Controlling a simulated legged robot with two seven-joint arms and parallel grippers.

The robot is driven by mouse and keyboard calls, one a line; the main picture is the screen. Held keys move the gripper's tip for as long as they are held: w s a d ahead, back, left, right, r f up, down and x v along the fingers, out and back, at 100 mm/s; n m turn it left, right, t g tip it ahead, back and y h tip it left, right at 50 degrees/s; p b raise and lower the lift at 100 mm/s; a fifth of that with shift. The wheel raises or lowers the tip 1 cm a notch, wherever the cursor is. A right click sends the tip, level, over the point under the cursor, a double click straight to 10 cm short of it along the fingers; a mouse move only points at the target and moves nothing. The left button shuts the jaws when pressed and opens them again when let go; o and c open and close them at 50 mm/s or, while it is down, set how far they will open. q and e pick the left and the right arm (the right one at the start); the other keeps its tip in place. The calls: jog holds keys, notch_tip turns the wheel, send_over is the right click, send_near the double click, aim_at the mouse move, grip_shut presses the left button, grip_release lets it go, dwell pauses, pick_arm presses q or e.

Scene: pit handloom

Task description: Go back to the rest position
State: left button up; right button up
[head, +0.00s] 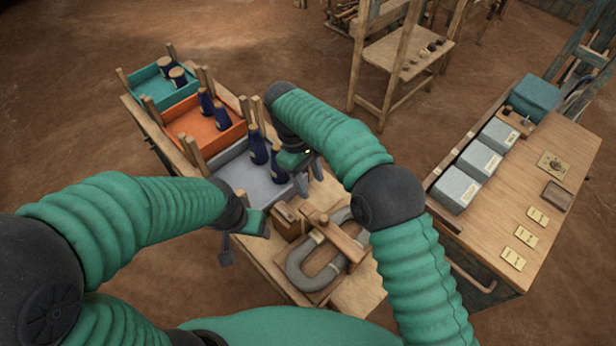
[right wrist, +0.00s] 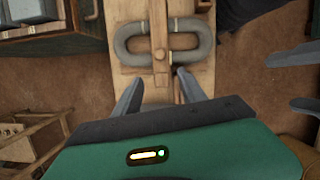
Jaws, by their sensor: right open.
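My right gripper (head: 309,178) is open and empty, above the front part of the narrow wooden bench, beside the grey tray (head: 232,176). In the right wrist view its two fingers (right wrist: 157,88) are spread, with the bench and a grey tube loop (right wrist: 206,45) below. My left gripper (head: 245,238) hangs at the bench's left edge, near a small wooden block (head: 287,222). Its two grey fingers show apart at the right edge of the right wrist view, with nothing seen between them. Part of it is hidden in the head view.
The grey, orange (head: 188,121) and teal (head: 150,90) trays hold dark blue bottle-shaped pieces between upright pegs. The tube loop (head: 300,277) lies under a wooden bar. A wooden table (head: 520,190) with grey boxes (head: 455,189) stands right. Brown floor lies between bench and table.

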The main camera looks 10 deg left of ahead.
jog(key=v, duration=0.2)
jog(key=shift+w+a+r, duration=0.1)
jog(key=shift+r, duration=0.25)
jog(key=s+d+f+m+t+y+b, duration=0.2)
jog(key=d+m, duration=0.3)
jog(key=d, duration=1)
jog(key=s+d+f+m+t+b, duration=0.1)
jog(key=s+d+f+m, duration=0.1)
jog(key=s+d, duration=0.4)
jog(key=s+d+f+m+t+b, duration=0.1)
jog(key=s+d+f+m, duration=0.1)
jog(key=s+d+m, duration=0.3)
jog(key=s+d, duration=0.2)
jog(key=s, duration=0.1)
jog(key=shift+f+m+y, duration=0.3)
jog(key=shift+f+y, duration=0.05)
jog(key=shift+y, duration=0.05)
jog(key=shift+w+d, duration=0.1)
jog(key=shift+d, duration=0.05)
